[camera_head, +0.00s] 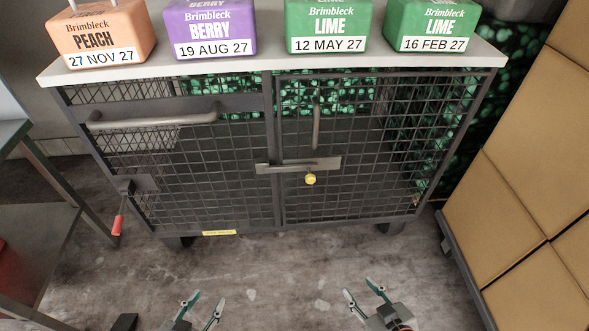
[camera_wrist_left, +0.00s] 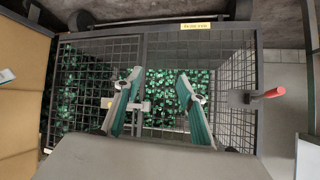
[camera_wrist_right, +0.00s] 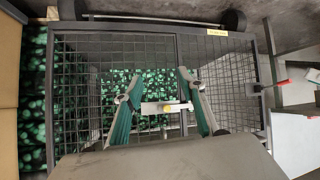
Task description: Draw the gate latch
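The gate latch (camera_head: 298,165) is a flat grey bar lying level across the meeting edges of two mesh gates, with a yellow knob (camera_head: 310,179) hanging just below it. The latch (camera_wrist_right: 155,108) and knob (camera_wrist_right: 170,99) also show between the fingers in the right wrist view. My left gripper (camera_head: 207,303) is open and empty, low in front of the cage. My right gripper (camera_head: 362,290) is open and empty, also low in front, to the right of the left one. Both are well apart from the latch.
Tubs, including a peach one (camera_head: 100,35), stand on top. Cartons (camera_head: 520,190) stand at right, a metal table (camera_head: 40,215) at left. The floor in front is clear.

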